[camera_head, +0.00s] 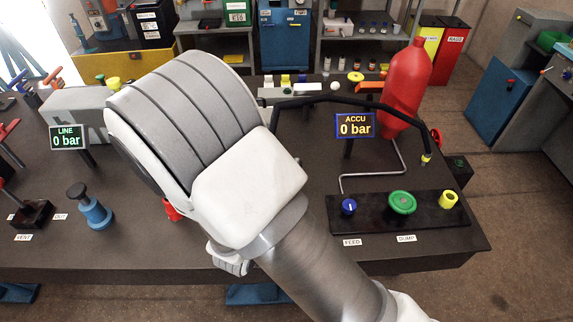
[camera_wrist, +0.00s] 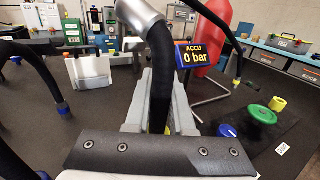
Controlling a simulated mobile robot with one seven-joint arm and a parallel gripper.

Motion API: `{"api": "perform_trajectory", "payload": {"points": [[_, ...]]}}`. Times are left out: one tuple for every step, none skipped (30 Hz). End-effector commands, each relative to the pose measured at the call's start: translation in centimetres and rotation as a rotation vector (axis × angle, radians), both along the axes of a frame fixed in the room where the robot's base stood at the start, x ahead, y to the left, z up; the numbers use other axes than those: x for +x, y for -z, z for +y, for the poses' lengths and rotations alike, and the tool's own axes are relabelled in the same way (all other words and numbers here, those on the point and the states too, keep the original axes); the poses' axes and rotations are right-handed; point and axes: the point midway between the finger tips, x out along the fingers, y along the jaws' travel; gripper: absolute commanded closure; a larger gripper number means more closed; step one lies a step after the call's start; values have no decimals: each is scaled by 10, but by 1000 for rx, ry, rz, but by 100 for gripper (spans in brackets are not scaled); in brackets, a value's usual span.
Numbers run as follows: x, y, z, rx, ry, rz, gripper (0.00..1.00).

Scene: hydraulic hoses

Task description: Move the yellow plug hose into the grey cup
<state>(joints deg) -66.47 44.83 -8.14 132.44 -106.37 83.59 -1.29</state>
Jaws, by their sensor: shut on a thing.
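In the wrist view, my gripper (camera_wrist: 158,105) is shut on a thick black hose (camera_wrist: 160,75) that runs up between its grey jaws. A little yellow shows low between the jaws, beside the hose; most of the plug is hidden. The hose's upper part meets a silver cylinder (camera_wrist: 141,16) at the top edge. In the head view my gripper and the held plug are hidden behind my arm. I cannot pick out the grey cup for certain in either view.
A black panel (camera_head: 375,222) carries a blue knob (camera_head: 349,206), a green knob (camera_head: 402,202) and a yellow fitting (camera_head: 448,200). Behind it stand the ACCU display (camera_head: 355,125) and a red cylinder (camera_head: 405,88). A blue-ended hose (camera_wrist: 63,107) hangs at left in the wrist view.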

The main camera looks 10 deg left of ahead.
Motion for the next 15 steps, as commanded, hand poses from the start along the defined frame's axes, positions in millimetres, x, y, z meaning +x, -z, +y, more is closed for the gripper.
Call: {"api": "perform_trajectory", "payload": {"points": [[0,2,0,0,0,-1,100],[0,3,0,0,0,-1,100],[0,4,0,0,0,-1,100],[0,5,0,0,0,-1,100],[0,6,0,0,0,-1,100],[0,7,0,0,0,-1,100],[0,7,0,0,0,-1,100],[0,8,0,0,0,-1,100],[0,9,0,0,0,-1,100],[0,10,0,1,0,-1,100],[0,11,0,0,0,-1,100],[0,12,0,1,0,-1,100],[0,12,0,1,0,-1,100],[0,13,0,1,0,-1,100],[0,14,0,1,0,-1,100]]}}
